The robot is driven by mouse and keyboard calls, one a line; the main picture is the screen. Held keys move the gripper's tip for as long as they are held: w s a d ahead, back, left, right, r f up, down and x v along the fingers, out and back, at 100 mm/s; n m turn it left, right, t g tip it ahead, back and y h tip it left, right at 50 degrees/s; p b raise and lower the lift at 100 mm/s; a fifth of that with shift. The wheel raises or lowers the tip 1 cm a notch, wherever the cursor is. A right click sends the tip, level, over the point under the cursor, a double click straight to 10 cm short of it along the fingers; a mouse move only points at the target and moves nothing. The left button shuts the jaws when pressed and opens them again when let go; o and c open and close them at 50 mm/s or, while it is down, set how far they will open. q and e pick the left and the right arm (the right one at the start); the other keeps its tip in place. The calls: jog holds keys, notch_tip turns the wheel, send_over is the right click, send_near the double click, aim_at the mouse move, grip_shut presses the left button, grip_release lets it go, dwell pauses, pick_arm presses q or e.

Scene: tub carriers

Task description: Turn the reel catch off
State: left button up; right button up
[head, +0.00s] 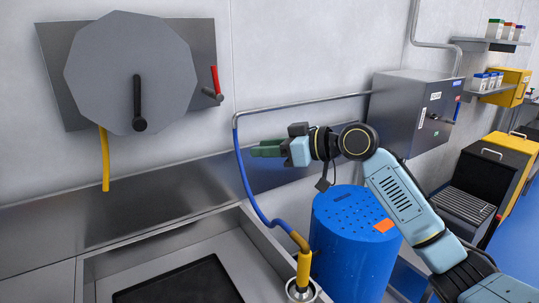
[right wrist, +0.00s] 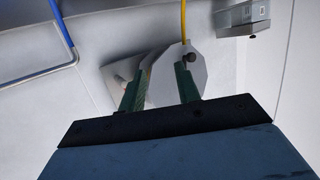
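The reel (head: 105,65) is a grey octagonal disc on a wall plate, with a black crank handle (head: 138,100) on its face. The reel catch (head: 215,82) is a red-topped lever at the right edge of the plate, standing roughly upright. My right gripper (head: 260,148) is to the right of and below the catch, apart from it, pointing left. In the right wrist view its green fingers (right wrist: 162,72) are spread and empty, with the reel (right wrist: 172,85) behind them. My left gripper is not in view.
A yellow hose (head: 104,160) hangs below the reel. A sink (head: 90,265) is in front, with a blue hose (head: 245,180) at its right. A blue drum (head: 345,250) stands below my right arm. A grey wall box (head: 405,115) is farther right.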

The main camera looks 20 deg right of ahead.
jog(key=shift+s+a+f, duration=0.1)
jog(key=shift+s+f, duration=0.05)
jog(key=shift+f, duration=0.35)
